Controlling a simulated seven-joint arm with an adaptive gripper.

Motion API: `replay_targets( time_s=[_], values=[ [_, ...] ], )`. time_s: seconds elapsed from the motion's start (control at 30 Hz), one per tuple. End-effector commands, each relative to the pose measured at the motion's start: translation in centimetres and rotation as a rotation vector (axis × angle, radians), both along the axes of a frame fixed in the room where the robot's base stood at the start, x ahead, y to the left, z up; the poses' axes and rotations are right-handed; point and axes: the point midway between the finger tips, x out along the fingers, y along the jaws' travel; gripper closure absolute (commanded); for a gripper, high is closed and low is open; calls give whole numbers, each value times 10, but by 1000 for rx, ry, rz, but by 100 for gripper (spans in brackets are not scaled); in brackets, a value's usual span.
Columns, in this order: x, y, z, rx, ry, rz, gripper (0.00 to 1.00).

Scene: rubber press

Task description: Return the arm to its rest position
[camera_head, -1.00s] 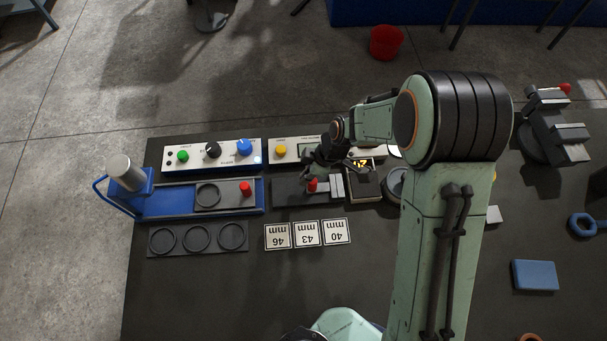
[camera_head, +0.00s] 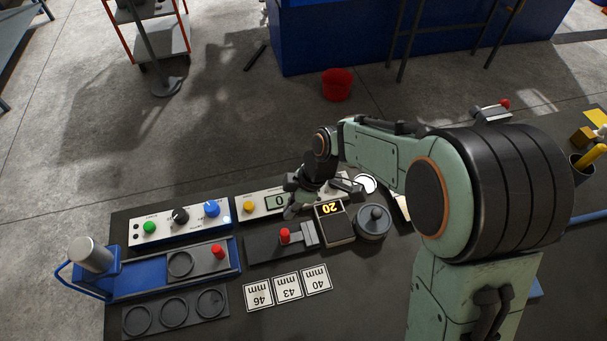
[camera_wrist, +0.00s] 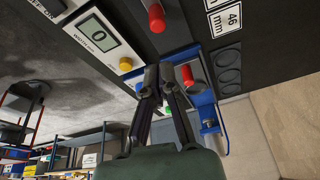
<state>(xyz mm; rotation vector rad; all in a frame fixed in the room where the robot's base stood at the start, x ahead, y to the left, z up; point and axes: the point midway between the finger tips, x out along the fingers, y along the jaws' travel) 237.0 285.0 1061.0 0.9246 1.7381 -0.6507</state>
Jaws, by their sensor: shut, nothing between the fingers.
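My gripper (camera_head: 293,211) is shut and empty. In the head view it hangs above the bench, over the back edge of the dark fixture with the red knob (camera_head: 284,236) and in front of the width display panel (camera_head: 262,204). In the wrist view my gripper (camera_wrist: 167,75) shows its two fingertips close together, clear of any object. My arm reaches from the right side of the head view and hides part of the bench.
The blue press (camera_head: 130,284) with a metal cylinder stands at the bench's left. A control panel (camera_head: 183,222) lies behind it. A box reading 20 (camera_head: 334,226) and a round lidded pot (camera_head: 373,221) are right of my gripper. Size cards (camera_head: 288,288) lie in front.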

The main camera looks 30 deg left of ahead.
Motion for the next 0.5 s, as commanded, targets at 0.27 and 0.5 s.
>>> replay_targets(
  time_s=[0.27, 0.5],
  values=[
    [7, -5, 2, 4, -6, -23, 100],
    [64, -77, 97, 85, -228, -269, 100]
  ],
)
